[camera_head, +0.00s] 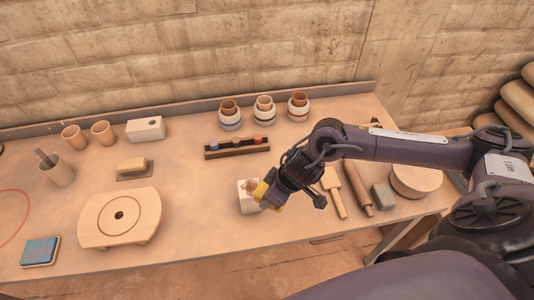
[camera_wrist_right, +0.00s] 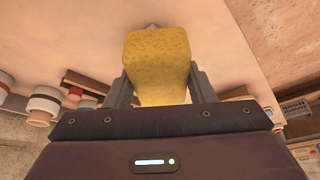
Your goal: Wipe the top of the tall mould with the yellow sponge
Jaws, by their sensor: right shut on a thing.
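My right gripper (camera_head: 268,195) is shut on the yellow sponge (camera_head: 261,190). The sponge also shows in the right wrist view (camera_wrist_right: 157,62), pinched between the two fingers (camera_wrist_right: 160,88). A white block-shaped mould (camera_head: 244,204) with a round hollow in its top stands on the table by the sponge. The sponge and gripper cover its right part. I cannot tell whether the sponge touches its top. A second, lower-looking white mould (camera_head: 146,131) with a small hole lies at the back left. My left gripper is not in view.
A round-topped board (camera_head: 120,232), a float (camera_head: 132,166) and a blue pad (camera_head: 40,251) are at left. A rack (camera_head: 237,150) and several jars (camera_head: 264,109) stand behind. A roller (camera_head: 357,187), paddle (camera_head: 335,193) and grey block (camera_head: 383,196) lie right of my gripper.

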